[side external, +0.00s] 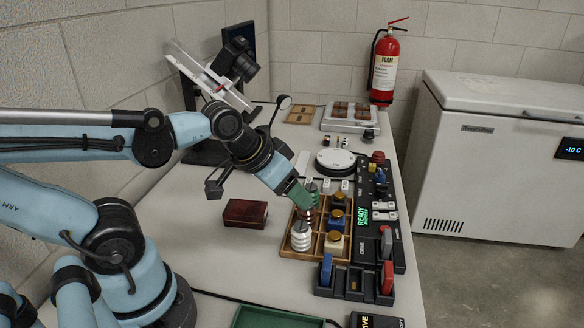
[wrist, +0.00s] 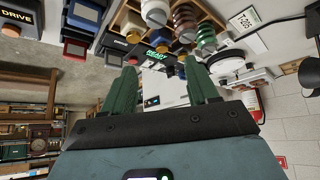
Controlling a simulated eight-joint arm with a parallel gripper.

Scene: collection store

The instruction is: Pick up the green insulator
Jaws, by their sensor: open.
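The green insulator (wrist: 206,38) is ribbed and stands in the wooden tray (wrist: 128,17), at the end of a row with a brown insulator (wrist: 185,22) and a white insulator (wrist: 155,12). In the wrist view it shows just beyond the tip of my right-hand finger. My gripper (wrist: 162,68) has green fingers, spread apart with nothing between them. In the side view my gripper (side external: 305,203) is over the tray's left column, close above the insulators. There, the similar green colour makes finger and insulator hard to tell apart, and the brown one is partly covered.
The tray also holds several gold-knobbed pieces (side external: 335,238). A black control panel (side external: 398,245) with a READY display adjoins it on the right. A dark red box (side external: 246,213) lies to the left, with bare table around it. A round white device (side external: 336,161) stands behind the tray.

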